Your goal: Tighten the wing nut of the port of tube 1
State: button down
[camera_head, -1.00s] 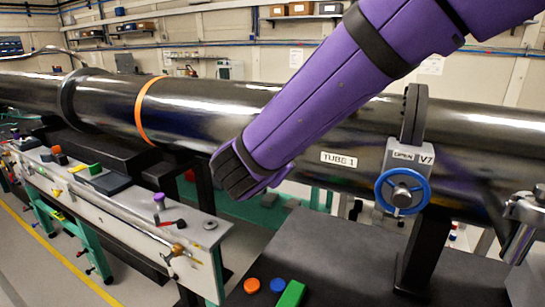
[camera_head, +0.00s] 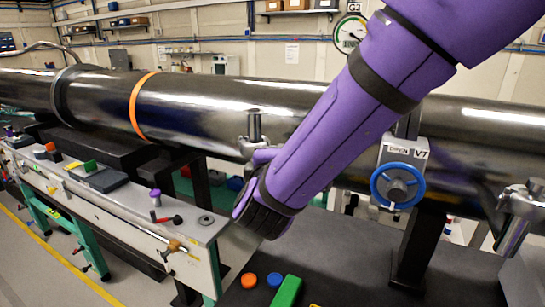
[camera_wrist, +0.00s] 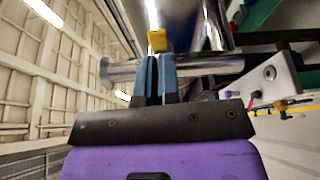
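A metal port (camera_head: 254,125) stands on the black tube 1 (camera_head: 200,107), just above my purple wrist. In the wrist view the port's metal pipe (camera_wrist: 205,66) runs crosswise behind my fingers, with a flange at its left end. A small yellow piece (camera_wrist: 156,40), which looks like the wing nut, shows right at the tips of my gripper (camera_wrist: 157,58). The blue fingers are close together with a narrow gap. I cannot tell whether they grip the yellow piece or only sit against it. In the head view my fingers are hidden behind my wrist.
Valve V7 with a blue handwheel (camera_head: 398,186) is right of my arm. Another metal fitting (camera_head: 525,200) is at the far right. A dark bench (camera_head: 345,260) with orange, blue and green pieces is below. A long cart (camera_head: 120,205) with small items stands left.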

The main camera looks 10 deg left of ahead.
jog(key=shift+a+f+m+t+h, duration=0.15)
jog(key=shift+m+t, duration=0.3)
jog(key=shift+m, duration=0.85)
jog(key=shift+d+f+m+t+h, duration=0.1)
jog(key=shift+f+m+t+h, duration=0.3)
jog(key=shift+m, duration=0.9)
jog(key=shift+a+f+m+t+y, duration=0.1)
jog(key=shift+m+t, duration=0.45)
jog(key=shift+m, duration=0.75)
jog(key=c, duration=1.6)
grip_release()
jog(key=shift+r, duration=0.1)
jog(key=v, duration=1.1)
jog(key=shift+w+h, duration=0.1)
jog(key=shift+h, duration=0.15)
